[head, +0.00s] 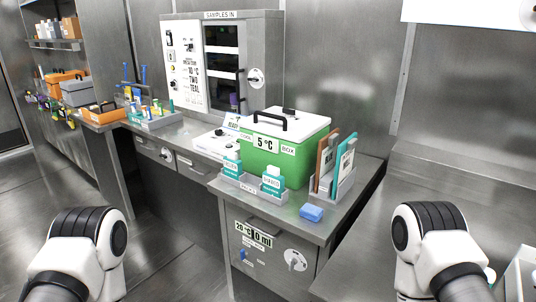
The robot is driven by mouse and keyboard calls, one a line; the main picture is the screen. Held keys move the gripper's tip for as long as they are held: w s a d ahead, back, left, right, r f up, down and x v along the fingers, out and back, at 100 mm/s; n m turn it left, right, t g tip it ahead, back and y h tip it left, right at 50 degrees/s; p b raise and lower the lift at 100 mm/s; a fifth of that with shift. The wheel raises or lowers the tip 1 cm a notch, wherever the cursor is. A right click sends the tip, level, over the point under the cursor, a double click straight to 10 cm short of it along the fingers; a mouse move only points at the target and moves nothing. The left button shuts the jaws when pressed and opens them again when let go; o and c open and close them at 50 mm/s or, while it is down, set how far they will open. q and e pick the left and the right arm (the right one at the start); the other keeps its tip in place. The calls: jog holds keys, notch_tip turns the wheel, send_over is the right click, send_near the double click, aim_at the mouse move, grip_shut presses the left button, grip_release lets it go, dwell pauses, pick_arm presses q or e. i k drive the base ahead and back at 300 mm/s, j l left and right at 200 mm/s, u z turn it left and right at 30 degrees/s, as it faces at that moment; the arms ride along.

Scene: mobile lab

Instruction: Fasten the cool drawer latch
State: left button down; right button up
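A steel drawer front (270,275) is under the bench end that holds the green cool box (275,160). It has a bar handle (264,227) at the top and a sign that seems to read 20 °C 0 ml. A round white plate with a grey turning latch (295,260) is at its right, and a small blue part (243,256) is at its left. The drawer front looks flush with the bench. I cannot read its small label, nor tell whether the latch is fastened. Both of my arms show at the bottom corners, but neither gripper is in view.
Bottle racks (248,188), a blue sponge (311,212) and upright folders (336,160) stand on the bench end. The samples cabinet (220,65) is behind. More drawers (160,153) are further left.

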aim_at(293, 260)
jog(key=i+j+z, duration=0.1)
jog(key=j, duration=0.3)
jog(key=i+j+z, duration=0.15)
jog(key=i+j, duration=0.15)
jog(key=i+j+z, duration=0.1)
jog(key=j, duration=0.4)
jog(key=i+j+z, duration=0.1)
jog(key=j, duration=0.35)
jog(key=i+j+z, duration=0.15)
jog(key=j, duration=0.3)
jog(key=i+j+z, duration=0.1)
jog(key=j, duration=0.35)
jog(key=i+j+z, duration=0.1)
jog(key=j, duration=0.35)
jog(key=i, duration=0.05)
